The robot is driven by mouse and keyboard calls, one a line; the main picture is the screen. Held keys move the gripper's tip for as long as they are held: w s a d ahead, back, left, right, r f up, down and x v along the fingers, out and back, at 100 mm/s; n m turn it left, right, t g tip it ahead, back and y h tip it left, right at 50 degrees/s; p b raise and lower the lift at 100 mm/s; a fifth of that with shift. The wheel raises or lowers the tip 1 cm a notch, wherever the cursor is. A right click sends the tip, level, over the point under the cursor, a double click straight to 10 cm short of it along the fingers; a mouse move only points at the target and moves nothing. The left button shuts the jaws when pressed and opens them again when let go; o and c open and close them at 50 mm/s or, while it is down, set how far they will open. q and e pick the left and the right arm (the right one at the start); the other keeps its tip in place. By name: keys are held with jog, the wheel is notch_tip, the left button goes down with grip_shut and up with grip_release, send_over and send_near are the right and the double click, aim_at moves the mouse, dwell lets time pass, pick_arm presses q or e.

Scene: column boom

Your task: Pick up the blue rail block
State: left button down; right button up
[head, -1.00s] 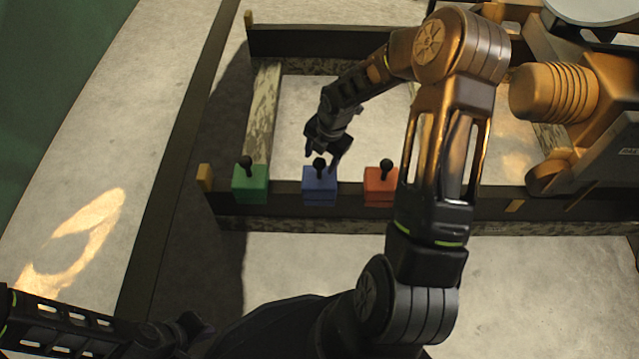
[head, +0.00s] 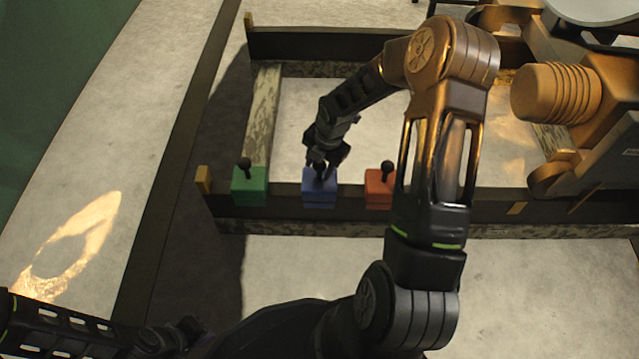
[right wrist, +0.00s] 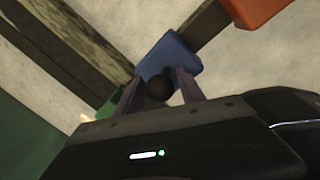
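The blue rail block (head: 320,195) sits on the dark rail between the green and red blocks, with a black ball knob on top. My right gripper (head: 322,168) is over it from above, its fingers around the knob. In the right wrist view, the blue block (right wrist: 172,62) lies just beyond the fingertips, and the black knob (right wrist: 159,88) is between the two fingers, which stand apart with a little room beside it. My left gripper (head: 185,335) is low at the left, dark and partly cut off; its fingers cannot be made out.
A green block (head: 249,187) and a red block (head: 379,189), each with a black knob, sit on the same rail (head: 480,204) on either side. A yellow end piece (head: 204,179) marks the rail's left end. Large orange machinery (head: 585,100) stands at the right.

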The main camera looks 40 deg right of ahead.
grip_shut()
dwell(1.0)
jog(key=shift+w, duration=0.1)
